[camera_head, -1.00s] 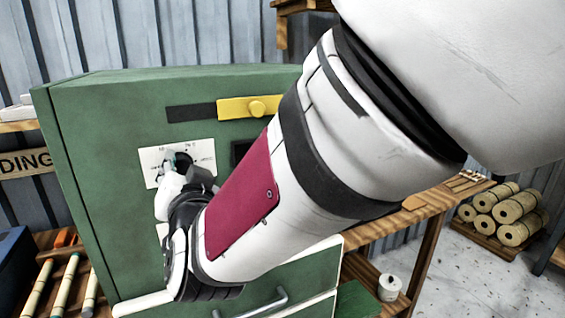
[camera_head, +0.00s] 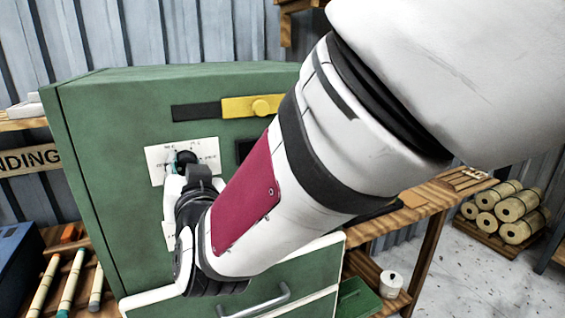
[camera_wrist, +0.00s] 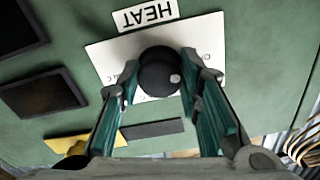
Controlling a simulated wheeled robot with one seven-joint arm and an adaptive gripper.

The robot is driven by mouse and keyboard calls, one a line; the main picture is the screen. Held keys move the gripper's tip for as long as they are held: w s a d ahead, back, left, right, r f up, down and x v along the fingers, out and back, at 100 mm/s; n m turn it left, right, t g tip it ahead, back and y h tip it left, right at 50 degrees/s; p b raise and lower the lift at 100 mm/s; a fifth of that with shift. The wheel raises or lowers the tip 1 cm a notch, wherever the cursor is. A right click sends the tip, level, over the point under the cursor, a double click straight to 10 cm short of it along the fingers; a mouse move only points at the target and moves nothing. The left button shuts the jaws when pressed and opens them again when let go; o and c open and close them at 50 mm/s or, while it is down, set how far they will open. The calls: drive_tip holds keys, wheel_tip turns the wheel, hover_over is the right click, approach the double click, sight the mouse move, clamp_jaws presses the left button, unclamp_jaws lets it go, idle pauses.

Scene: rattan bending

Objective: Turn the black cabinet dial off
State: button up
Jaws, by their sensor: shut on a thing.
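The round black dial (camera_wrist: 154,78) sits on a white plate (camera_wrist: 108,60) on the front of the green cabinet (camera_head: 110,190). In the wrist view a "HEAT" label (camera_wrist: 146,14) beside it appears upside down. My gripper (camera_wrist: 160,72) has its two teal-lined fingers on either side of the dial and is shut on it. In the head view the dial (camera_head: 186,157) shows just past the fingertips, and my forearm covers part of the cabinet front. I cannot read the dial's setting clearly.
A black and yellow bar (camera_head: 250,106) is fixed above the dial plate. Dark square panels (camera_wrist: 45,92) are on the cabinet face. A drawer handle (camera_head: 255,303) is below. A wooden bench (camera_head: 425,210) stands right, and rattan rolls (camera_head: 508,206) lie beyond it.

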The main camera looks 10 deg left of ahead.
drive_tip(key=o, duration=1.1)
drive_tip(key=shift+o, duration=0.2)
drive_tip(key=shift+s, duration=0.1)
drive_tip(key=v, duration=0.7)
drive_tip(key=shift+s, duration=0.2)
drive_tip(key=shift+d, duration=0.1)
